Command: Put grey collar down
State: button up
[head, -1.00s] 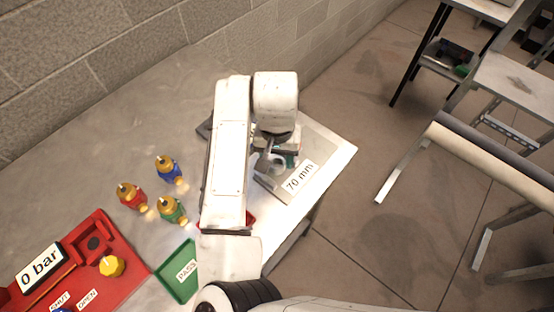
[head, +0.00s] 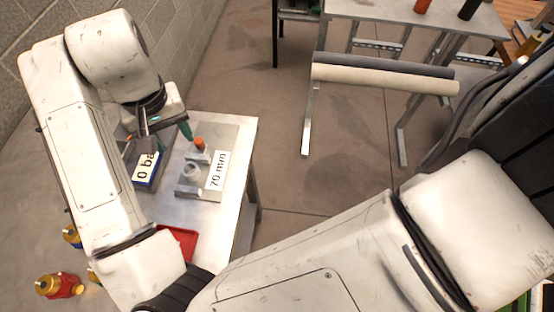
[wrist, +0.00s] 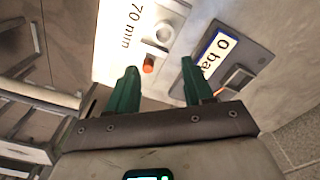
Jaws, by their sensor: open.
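The grey collar (head: 190,172) is a short ring standing on the light plate marked 70 mm (head: 222,142), near the table's far corner. It also shows in the wrist view (wrist: 165,32), beyond the fingertips, with nothing holding it. My gripper (wrist: 159,68) has green fingers spread apart with nothing between them. In the head view my gripper (head: 166,128) hangs above and to the left of the plate, apart from the collar. My arm hides part of the table.
A gauge reading 0 bar (head: 146,168) is left of the plate. A red tray (head: 181,242) and a red-and-gold fitting (head: 60,285) are nearer. A roller stand (head: 385,78) is on the floor at right.

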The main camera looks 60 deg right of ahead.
jog(key=s+d+f+n+t+h, duration=0.1)
jog(key=s+d+f+h, duration=0.15)
jog(key=d, duration=0.65)
jog(key=s+d+f+n+t+h, duration=0.2)
jog(key=d+f, duration=0.1)
jog(key=d, duration=0.5)
jog(key=s+a+f+n+g+y, duration=0.1)
jog(key=s+a+f+n+y, duration=0.1)
jog(key=s+a+f, duration=0.3)
jog(key=s+a+f+n+g+y, duration=0.1)
jog(key=s+a+f+n+y, duration=0.1)
jog(key=s+a+f, duration=0.3)
jog(key=s+f, duration=0.4)
jog(key=s, duration=0.4)
jog(key=shift+s+a+y, duration=0.15)
jog(key=shift+s+y, duration=0.2)
jog(key=shift+s, duration=0.05)
